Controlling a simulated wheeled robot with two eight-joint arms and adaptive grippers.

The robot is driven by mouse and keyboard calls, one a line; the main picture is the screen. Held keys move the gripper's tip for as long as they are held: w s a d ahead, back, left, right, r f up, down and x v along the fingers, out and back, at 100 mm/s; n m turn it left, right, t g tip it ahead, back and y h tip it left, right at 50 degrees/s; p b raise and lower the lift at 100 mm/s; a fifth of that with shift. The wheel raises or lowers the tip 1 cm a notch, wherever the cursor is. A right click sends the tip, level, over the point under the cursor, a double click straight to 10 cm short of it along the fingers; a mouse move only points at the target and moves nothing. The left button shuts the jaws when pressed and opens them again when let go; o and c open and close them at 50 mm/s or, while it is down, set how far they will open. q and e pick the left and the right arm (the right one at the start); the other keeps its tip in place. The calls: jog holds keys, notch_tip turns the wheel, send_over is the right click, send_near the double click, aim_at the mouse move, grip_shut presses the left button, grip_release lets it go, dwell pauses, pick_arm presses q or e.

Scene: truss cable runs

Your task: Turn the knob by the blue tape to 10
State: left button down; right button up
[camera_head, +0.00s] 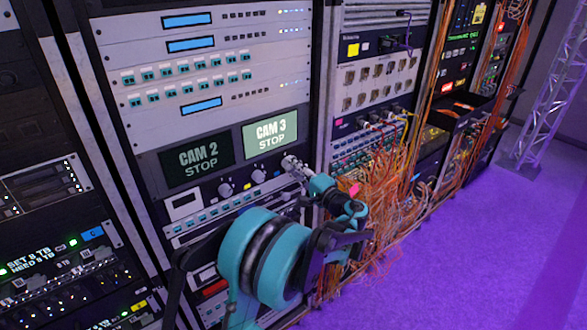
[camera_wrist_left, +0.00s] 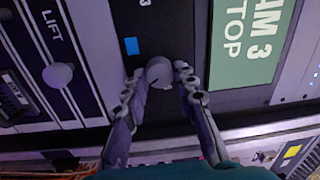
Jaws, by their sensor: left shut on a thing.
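The round grey knob (camera_wrist_left: 159,71) by the blue tape (camera_wrist_left: 131,46) sits on a dark panel in the left wrist view. A short dark line shows on the knob's face; no scale numbers are readable around it. My left gripper (camera_wrist_left: 161,76) has a finger on each side of the knob and is shut on it. In the head view my left gripper (camera_head: 291,163) reaches the rack panel just below the CAM 3 STOP screen (camera_head: 270,133) and hides the knob. My right gripper is not in view.
Two other knobs (camera_head: 225,190) and (camera_head: 258,177) stand left of the gripper, with a yellow tape (camera_head: 248,186) between them. A LIFT panel knob (camera_wrist_left: 58,75) is beside the dark panel. Loose orange cables (camera_head: 385,190) hang right of my arm. Purple floor (camera_head: 450,260) is clear.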

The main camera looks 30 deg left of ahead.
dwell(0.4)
pick_arm(q)
jog(key=c, duration=1.2)
grip_release()
jog(key=v, duration=1.2)
